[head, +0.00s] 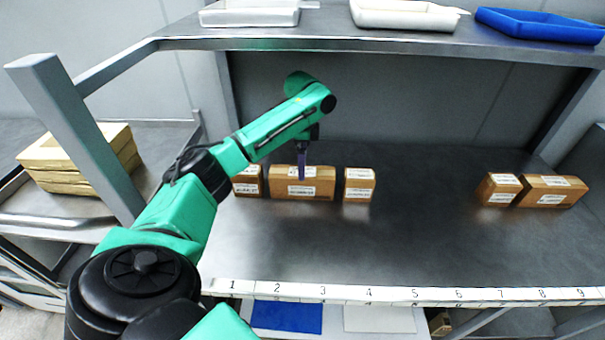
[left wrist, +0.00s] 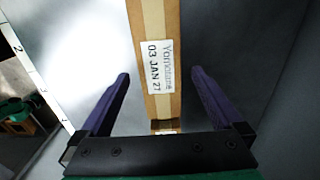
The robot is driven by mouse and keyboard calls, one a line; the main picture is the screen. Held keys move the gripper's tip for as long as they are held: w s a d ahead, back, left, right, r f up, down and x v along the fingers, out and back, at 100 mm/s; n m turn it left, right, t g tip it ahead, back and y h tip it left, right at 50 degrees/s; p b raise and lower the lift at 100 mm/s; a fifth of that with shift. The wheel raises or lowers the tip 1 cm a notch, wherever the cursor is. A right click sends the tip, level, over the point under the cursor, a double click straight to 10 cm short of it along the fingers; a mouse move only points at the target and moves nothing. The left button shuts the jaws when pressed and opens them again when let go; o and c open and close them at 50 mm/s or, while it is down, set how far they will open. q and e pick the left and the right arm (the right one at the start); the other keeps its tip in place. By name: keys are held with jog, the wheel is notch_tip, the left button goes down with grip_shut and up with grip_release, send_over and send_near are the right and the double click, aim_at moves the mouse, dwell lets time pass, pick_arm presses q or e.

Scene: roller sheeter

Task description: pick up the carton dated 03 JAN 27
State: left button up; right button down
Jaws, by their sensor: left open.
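The carton dated 03 JAN 27 (left wrist: 152,25) shows in the left wrist view as a long brown box with a pale tape strip and a white label. In the head view it appears to be the long middle carton (head: 283,179) of the left group on the shelf. My left gripper (head: 302,176) is over that carton, pointing down. In the left wrist view the left gripper (left wrist: 160,76) is open, its dark purple fingers on either side of the carton's line with gaps. Contact is not visible. The right gripper is out of view.
Small cartons stand close on the left (head: 247,184) and right (head: 359,186) of the middle one. Two more cartons (head: 499,189) (head: 552,191) stand far right. Shelf centre-right is clear. An upper shelf (head: 330,38) with trays hangs above; a post (head: 75,135) stands left.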

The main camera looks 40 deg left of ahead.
aim_at(302, 183)
pick_arm(q)
notch_tip(302, 183, down, 8)
jog(key=shift+s+f+p, duration=0.1)
jog(key=shift+s+p, duration=0.05)
jog(key=shift+p, duration=0.9)
jog(key=c, duration=0.9)
grip_shut()
